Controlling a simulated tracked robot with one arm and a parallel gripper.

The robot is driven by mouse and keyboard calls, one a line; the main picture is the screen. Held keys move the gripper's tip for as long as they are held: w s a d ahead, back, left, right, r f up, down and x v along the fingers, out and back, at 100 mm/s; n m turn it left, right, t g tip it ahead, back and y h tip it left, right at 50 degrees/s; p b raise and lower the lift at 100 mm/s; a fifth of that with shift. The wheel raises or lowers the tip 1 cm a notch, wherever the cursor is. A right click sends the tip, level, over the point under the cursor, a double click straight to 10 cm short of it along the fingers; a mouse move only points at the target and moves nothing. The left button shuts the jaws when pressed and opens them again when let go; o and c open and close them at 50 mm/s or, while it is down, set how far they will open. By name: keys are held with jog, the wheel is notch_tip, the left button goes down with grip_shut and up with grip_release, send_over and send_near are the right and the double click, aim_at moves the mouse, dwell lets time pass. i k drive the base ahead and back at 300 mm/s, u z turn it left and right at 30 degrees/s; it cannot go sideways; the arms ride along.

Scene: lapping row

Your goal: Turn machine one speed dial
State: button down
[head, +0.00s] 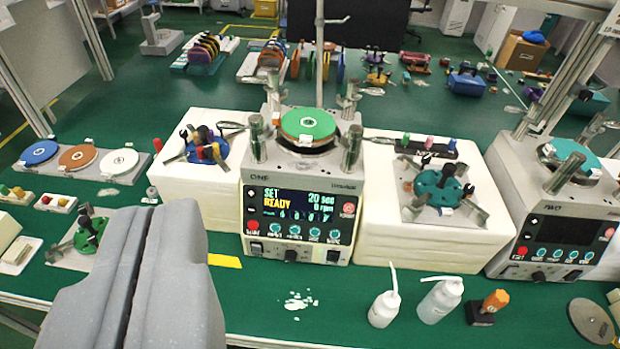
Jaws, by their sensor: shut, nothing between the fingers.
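Machine one (259,177) stands in the middle of the head view, with a green round plate (308,123) on top. Its lit display (295,203) reads SET, READY, 20 sec and 0 rpm. A row of teal round controls (314,234) sits under the display. A black knob (291,255) is at the bottom centre of the front panel, with small black controls to either side. The labels are too small to tell which one is the speed dial. My gripper (137,215) is shut and empty at the lower left, apart from the machine and left of its panel.
White blocks with tool fixtures flank the machine: left block (185,122), right block (385,220). Two white bottles (385,309) (437,303) and an orange-topped item (494,301) stand at the front right. Machine two (560,232) is at the right. Green bench (245,315) before machine one is mostly clear.

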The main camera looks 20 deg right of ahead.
aim_at(289, 254)
jog(key=z, duration=1.75)
jog(key=k, duration=1.05)
jog(key=u, duration=1.1)
jog(key=i, duration=1)
jog(key=z, duration=0.05)
